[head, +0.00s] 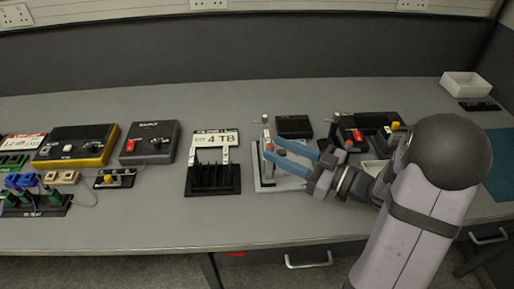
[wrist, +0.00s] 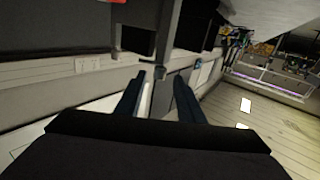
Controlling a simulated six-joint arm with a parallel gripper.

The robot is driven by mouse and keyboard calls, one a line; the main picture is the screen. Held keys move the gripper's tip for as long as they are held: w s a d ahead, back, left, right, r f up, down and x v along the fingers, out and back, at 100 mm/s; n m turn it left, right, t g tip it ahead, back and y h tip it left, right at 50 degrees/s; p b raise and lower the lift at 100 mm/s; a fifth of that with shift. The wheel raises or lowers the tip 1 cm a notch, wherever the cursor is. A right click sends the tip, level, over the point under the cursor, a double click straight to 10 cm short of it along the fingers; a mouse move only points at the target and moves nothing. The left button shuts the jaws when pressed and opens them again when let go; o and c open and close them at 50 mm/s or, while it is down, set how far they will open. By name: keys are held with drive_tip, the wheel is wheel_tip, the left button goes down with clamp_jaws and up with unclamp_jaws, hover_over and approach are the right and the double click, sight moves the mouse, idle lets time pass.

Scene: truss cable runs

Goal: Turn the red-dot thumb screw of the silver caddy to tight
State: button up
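The silver caddy (head: 266,135) stands upright on a light grey plate (head: 265,186) near the middle of the table in the head view. A small reddish spot (head: 269,147) shows on it by my fingertips; it may be the red-dot thumb screw, but it is too small to be sure. My gripper (head: 272,148) comes in from the right with its two blue fingers apart, the tips at the caddy. In the wrist view my gripper (wrist: 157,92) also has its fingers apart, with a pale strip visible between them. Contact with the screw cannot be told.
A black slotted rack with a "4 TB" label (head: 214,139) stands left of the caddy. A black box (head: 294,126) is behind it to the right. Grey (head: 149,142) and yellow-black (head: 76,146) units are further left. The front table strip is clear.

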drive_tip(key=p+x, duration=0.1)
drive_tip(key=x, duration=0.6)
drive_tip(key=shift+w, duration=0.15)
idle(0.3)
clamp_jaws()
